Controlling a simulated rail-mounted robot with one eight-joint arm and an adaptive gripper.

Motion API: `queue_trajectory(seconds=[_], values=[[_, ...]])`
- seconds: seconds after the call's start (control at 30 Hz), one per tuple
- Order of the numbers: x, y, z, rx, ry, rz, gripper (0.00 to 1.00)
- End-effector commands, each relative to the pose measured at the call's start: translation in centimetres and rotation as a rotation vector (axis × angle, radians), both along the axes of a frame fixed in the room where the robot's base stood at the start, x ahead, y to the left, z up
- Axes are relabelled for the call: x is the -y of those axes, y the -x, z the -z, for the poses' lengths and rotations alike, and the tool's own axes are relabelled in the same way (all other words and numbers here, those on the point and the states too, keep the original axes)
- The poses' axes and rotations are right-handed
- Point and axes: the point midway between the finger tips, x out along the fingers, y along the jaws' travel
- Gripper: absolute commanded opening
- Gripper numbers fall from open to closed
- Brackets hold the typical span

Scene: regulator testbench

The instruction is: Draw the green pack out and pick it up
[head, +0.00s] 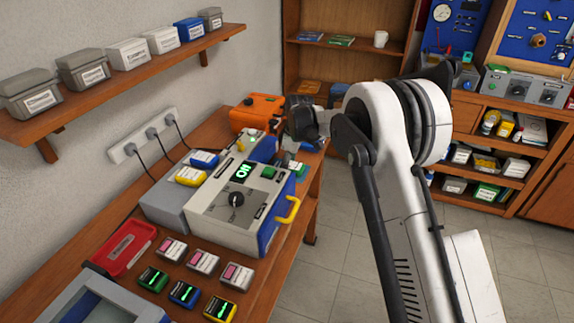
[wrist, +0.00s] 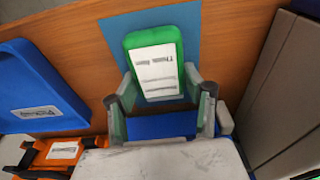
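The green pack (wrist: 132,42) has a white printed label and lies on a blue patch in the wrist view. In the head view a green pack (head: 297,169) shows just beyond the grey control unit, near the bench's right edge. My gripper (wrist: 160,80) is open, with one fingertip on each side of the pack's near part. The fingertips are close to its sides; I cannot tell whether they touch. In the head view my gripper (head: 284,155) points down behind the unit, partly hidden by it.
The grey control unit (head: 216,207) with a dial and yellow handle stands beside the gripper. An orange case (head: 256,108) is behind. Yellow (head: 190,176) and blue (head: 204,158) packs sit to its left. Several small packs lie in front. Floor on the right is free.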

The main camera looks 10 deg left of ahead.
Motion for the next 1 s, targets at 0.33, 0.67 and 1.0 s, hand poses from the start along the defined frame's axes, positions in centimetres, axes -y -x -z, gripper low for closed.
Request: queue_trajectory(seconds=[0.33, 0.67, 1.0], values=[[0.0, 0.0, 0.0, 0.000, 0.000, 0.000, 0.68], [0.4, 0.0, -2.4, 0.000, 0.000, 0.000, 0.68], [1.4, 0.1, -8.9, 0.000, 0.000, 0.001, 0.68]])
